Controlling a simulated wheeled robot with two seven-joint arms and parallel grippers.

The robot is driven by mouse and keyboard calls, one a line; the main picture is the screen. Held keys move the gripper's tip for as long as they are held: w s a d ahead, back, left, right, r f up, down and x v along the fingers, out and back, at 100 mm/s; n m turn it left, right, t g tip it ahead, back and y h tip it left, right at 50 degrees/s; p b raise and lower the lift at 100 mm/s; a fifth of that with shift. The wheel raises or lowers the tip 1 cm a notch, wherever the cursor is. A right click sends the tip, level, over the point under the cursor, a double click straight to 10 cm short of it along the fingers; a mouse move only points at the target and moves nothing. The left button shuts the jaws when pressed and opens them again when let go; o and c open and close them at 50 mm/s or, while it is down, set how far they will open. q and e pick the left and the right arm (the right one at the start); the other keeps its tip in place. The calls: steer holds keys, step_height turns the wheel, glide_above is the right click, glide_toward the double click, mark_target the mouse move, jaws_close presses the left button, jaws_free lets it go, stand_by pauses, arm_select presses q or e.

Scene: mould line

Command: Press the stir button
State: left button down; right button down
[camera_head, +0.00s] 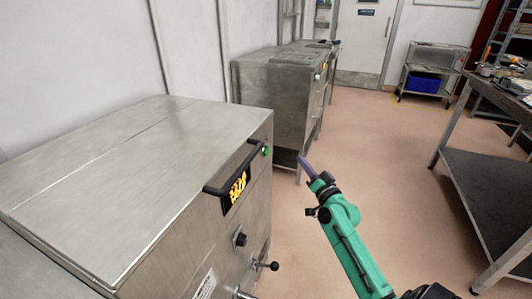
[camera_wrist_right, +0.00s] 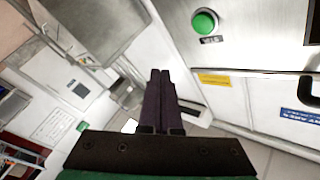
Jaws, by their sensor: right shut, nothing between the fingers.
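The green round stir button (camera_head: 265,151) sits on the front of the near steel machine (camera_head: 130,170), near its top far corner. In the right wrist view the button (camera_wrist_right: 204,22) is at the upper right on a steel panel, with a small label beside it. My right gripper (camera_head: 303,160) is shut and empty, its dark fingers pointing up and left, to the right of the button and apart from it. In the right wrist view its fingers (camera_wrist_right: 160,75) are together, below and left of the button. My left gripper is not in view.
A black bar handle (camera_head: 232,172), a lit orange display (camera_head: 237,187), a knob (camera_head: 240,239) and a lever (camera_head: 265,265) are on the machine's front. A second steel machine (camera_head: 275,85) stands behind. A workbench (camera_head: 475,160) is at right. The floor between is clear.

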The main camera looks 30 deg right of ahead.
mark_target(266, 151)
steer(key=w+a+p, duration=0.2)
steer(key=w+a, duration=0.3)
steer(key=w, duration=0.2)
steer(key=shift+w, duration=0.1)
stand_by(2.0)
steer(key=shift+w+a, duration=0.2)
steer(key=shift+w, duration=0.05)
steer(key=shift+w+a, duration=0.25)
steer(key=shift+w, duration=0.1)
stand_by(0.6)
steer(key=shift+s, duration=0.1)
steer(key=shift+s+d, duration=0.45)
steer(key=shift+s, duration=0.15)
